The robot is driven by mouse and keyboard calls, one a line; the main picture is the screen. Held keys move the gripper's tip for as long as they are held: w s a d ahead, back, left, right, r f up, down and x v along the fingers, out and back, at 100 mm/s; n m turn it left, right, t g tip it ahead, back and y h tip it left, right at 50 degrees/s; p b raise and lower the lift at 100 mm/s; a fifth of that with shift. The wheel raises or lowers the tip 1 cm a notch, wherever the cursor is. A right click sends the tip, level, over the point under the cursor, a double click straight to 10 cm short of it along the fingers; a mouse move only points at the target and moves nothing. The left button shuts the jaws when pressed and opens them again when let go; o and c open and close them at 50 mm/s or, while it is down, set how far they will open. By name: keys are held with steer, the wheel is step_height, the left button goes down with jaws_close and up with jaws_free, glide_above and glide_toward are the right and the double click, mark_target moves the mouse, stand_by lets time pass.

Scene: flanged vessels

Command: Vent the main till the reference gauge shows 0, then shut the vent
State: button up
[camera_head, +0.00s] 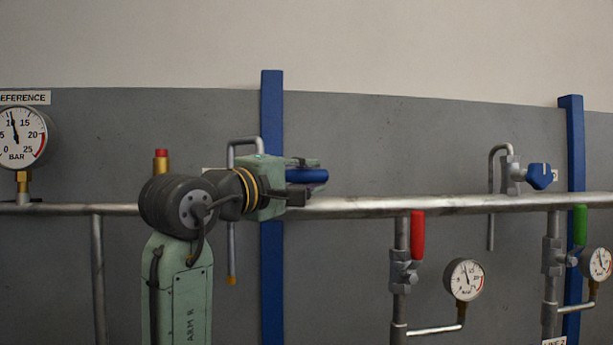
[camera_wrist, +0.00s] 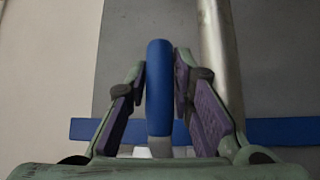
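The reference gauge (camera_head: 20,138) is at the left edge of the head view, partly cut off. Its needle points up, near the 10 bar mark. A bent vent pipe (camera_head: 231,250) with a yellow tip hangs from the main pipe (camera_head: 400,207) behind my gripper. Its blue handle (camera_head: 308,176) lies level between my fingers. My gripper (camera_head: 303,178) comes from the left, and its fingers look closed on the handle. In the wrist view the blue handle (camera_wrist: 159,90) stands between the two purple pads, the fingertips close against its sides. The valve body is mostly hidden.
A second bent pipe with a blue handle (camera_head: 540,177) is to the right. Red (camera_head: 417,235) and green (camera_head: 580,225) handles sit on the branches below, beside small gauges (camera_head: 464,279). Blue posts (camera_head: 271,110) back the pipes.

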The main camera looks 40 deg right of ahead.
jaws_close()
stand_by(0.3)
